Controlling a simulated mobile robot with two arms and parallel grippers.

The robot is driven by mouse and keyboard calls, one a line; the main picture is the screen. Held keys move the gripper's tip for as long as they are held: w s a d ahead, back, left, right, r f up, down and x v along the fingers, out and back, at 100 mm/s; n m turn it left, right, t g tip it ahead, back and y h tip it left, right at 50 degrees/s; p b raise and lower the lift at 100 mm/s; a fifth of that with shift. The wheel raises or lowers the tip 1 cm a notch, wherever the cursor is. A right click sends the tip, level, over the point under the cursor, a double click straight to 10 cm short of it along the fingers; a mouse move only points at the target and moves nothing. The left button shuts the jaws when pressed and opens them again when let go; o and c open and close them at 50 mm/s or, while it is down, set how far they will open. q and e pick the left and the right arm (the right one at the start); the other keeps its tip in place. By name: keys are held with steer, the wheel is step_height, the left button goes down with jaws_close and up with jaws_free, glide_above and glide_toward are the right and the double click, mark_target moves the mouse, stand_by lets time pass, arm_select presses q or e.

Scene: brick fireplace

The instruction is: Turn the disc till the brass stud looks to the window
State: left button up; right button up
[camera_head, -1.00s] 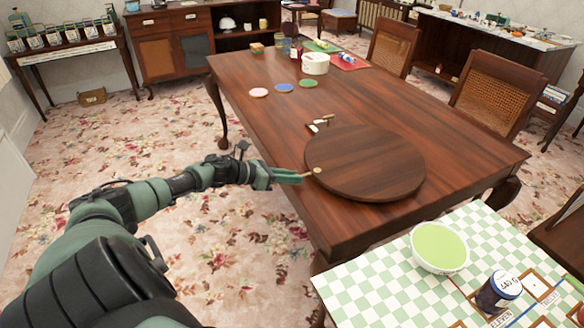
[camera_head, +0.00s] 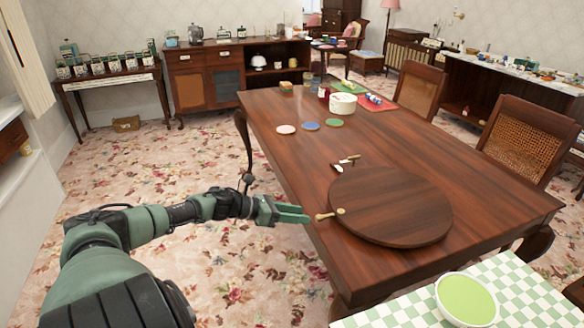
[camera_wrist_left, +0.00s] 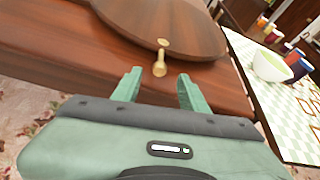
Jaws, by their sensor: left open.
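The disc (camera_head: 390,207) is a round dark wooden board lying flat on the wooden table (camera_head: 285,168). A small round brass stud (camera_head: 340,211) sits on its left rim, beside a pale brass peg-like handle (camera_head: 325,216) sticking out toward the table's left edge. In the left wrist view the stud (camera_wrist_left: 163,43) lies just beyond the handle (camera_wrist_left: 160,68). My left gripper (camera_head: 307,214) is open and empty at the table edge. Its fingers point at the handle, which lies just ahead of the gap between the fingertips (camera_wrist_left: 158,85). My right gripper is out of view.
Small white and brass pieces (camera_head: 345,163) lie behind the disc. Several coloured coasters (camera_head: 311,125) and a white pot (camera_head: 343,104) stand farther back. A checked table (camera_head: 525,285) with a green bowl (camera_head: 467,299) is at the lower right. Open carpet (camera_head: 215,262) lies left.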

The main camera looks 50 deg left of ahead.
arm_select(q)
steer(key=shift+v, duration=0.9)
steer(key=s+a+f+n+y+p, duration=0.1)
steer(key=s+a+f+n+y, duration=0.15)
steer(key=f+n, duration=0.55)
steer(key=s+a+f+n+y, duration=0.1)
steer(key=s+f+n+y, duration=0.3)
steer(key=f, duration=0.5)
steer(key=s+d+f+n+g, duration=0.25)
steer(key=s+f+n, duration=0.25)
steer(key=f, duration=0.3)
steer(key=s+d+f+n+g, duration=0.1)
steer(key=s+d+f+n, duration=0.2)
steer(key=s+f+n, duration=0.3)
steer(key=s+d+f+n+g, duration=0.2)
steer(key=s+d+f+n, duration=0.2)
steer(key=s+d+f, duration=0.2)
steer(key=s+d+f+n+g+p, duration=0.1)
steer(key=s+d+f+n+g, duration=0.2)
steer(key=s+d, duration=0.8)
steer(key=s+d+f+n+g+p, duration=0.1)
steer(key=s+d+f+n+g, duration=0.1)
steer(key=s+d+f+n, duration=0.4)
steer(key=s+d+f, duration=0.2)
steer(key=d, duration=0.3)
steer(key=shift+s+f+g, duration=0.25)
steer(key=shift+f+g, duration=0.1)
steer(key=shift+f, duration=0.05)
steer(key=shift+h, duration=0.25)
